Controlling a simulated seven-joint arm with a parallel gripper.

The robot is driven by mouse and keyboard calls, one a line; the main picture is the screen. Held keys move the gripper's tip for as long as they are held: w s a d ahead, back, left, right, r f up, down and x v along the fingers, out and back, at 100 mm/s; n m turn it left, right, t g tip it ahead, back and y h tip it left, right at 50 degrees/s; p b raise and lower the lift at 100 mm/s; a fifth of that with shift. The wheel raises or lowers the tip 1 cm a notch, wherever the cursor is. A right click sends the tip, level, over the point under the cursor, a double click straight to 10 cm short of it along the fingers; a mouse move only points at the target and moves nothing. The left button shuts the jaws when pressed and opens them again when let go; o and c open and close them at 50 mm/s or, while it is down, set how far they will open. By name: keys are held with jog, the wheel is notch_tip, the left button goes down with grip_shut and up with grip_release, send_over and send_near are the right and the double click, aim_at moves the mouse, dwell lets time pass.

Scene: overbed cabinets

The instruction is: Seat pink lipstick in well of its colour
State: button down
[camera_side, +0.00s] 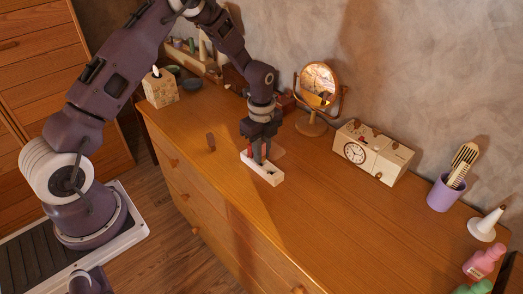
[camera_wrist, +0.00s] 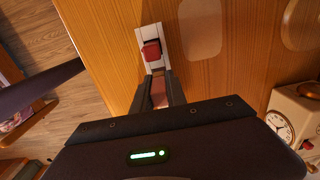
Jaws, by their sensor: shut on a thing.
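A small white block holder (camera_side: 265,173) lies on the dresser top, and its far end shows in the wrist view (camera_wrist: 141,36). A red square-topped piece (camera_wrist: 151,50) sits at the holder in the wrist view; I cannot tell if it is a seated lipstick or a coloured well. My gripper (camera_side: 262,158) points down over the holder, shut on a dull pink lipstick (camera_wrist: 159,90) that shows between the fingers. The fingers hide its lower end and the well beneath, so I cannot tell whether it touches.
A tissue box (camera_side: 160,88) stands at the back left. A round mirror (camera_side: 318,88), a cream clock box (camera_side: 372,153) and a purple cup (camera_side: 445,192) line the wall side. The dresser (camera_side: 330,220) is clear in front; its edge drops to the floor at the left.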

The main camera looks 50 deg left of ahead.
jog(key=shift+f, duration=0.6)
jog(key=c, duration=1.3)
grip_release()
jog(key=shift+o, duration=0.2)
notch_tip(320, 180, up, 7)
